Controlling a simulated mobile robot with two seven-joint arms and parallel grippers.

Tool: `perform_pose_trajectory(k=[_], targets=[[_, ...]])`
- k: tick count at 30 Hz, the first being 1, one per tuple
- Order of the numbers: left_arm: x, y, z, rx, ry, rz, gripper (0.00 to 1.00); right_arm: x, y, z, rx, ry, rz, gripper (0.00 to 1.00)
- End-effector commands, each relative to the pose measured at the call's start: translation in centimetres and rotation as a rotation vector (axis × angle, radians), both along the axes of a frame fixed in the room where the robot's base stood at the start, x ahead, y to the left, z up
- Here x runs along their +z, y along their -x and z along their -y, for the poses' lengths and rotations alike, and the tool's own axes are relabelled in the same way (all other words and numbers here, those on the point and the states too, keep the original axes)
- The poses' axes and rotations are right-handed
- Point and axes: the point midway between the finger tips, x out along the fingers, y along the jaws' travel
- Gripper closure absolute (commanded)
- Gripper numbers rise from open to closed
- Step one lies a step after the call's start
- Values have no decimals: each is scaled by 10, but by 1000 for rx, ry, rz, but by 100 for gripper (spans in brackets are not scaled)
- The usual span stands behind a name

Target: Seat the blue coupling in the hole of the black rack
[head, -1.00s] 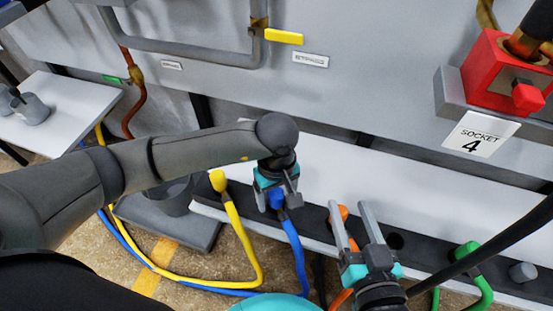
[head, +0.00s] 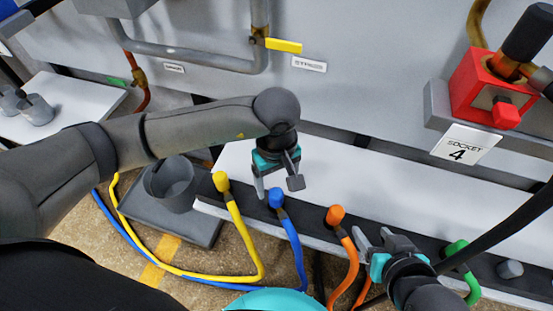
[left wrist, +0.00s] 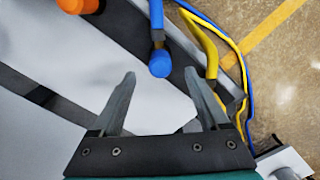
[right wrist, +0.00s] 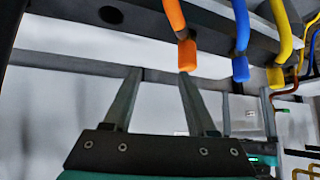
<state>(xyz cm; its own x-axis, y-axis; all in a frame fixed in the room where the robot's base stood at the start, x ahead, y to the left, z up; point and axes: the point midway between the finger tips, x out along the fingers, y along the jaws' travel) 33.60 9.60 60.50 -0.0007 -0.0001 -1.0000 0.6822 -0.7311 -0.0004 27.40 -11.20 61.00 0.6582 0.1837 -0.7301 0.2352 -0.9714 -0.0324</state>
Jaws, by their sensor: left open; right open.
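The blue coupling (head: 276,197), on its blue hose, stands at the black rack (head: 309,214), between the yellow and orange couplings. I cannot tell whether it sits in a hole. My left gripper (head: 277,187) is open just above it. In the left wrist view the blue coupling (left wrist: 160,64) shows between and beyond the fingertips (left wrist: 159,76), not gripped. My right gripper (head: 373,236) is open and empty, right of the orange coupling. The right wrist view shows an empty hole (right wrist: 111,14) in the rack; the right gripper covers that area in the head view.
The yellow coupling (head: 221,181), orange coupling (head: 335,215) and green hose (head: 456,252) line the rack. A grey cup (head: 170,185) stands on a tray at left. The red socket 4 block (head: 490,88) is on the wall at upper right. The white bench top behind the rack is clear.

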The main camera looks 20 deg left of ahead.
Motion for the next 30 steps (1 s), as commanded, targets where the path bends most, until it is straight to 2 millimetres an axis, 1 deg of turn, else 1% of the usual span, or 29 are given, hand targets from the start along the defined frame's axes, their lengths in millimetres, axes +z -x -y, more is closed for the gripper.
perform_pose_trajectory(k=[1, 3, 16, 18, 21, 25, 30], targets=[[6, 0, 0, 0, 0, 1, 22, 3, 2, 4, -5, 12, -23, 43], [11, -1, 0, 0, 0, 3, 22, 3, 6, 9, -12, 28, -60, 43], [43, 0, 0, 0, -1, 2, 22, 12, 37, 41, -63, 123, -288, 43], [52, -1, 0, 1, -1, 2, 22, 4, 37, 41, -62, 126, -307, 43], [60, -1, 0, 0, -1, 3, 22, -3, 37, 41, -63, 129, -323, 43], [65, 0, 0, -1, -1, 1, 22, -8, 38, 42, -64, 132, -333, 43], [66, 0, 0, 0, -1, 1, 22, -10, 38, 42, -64, 133, -335, 43]])
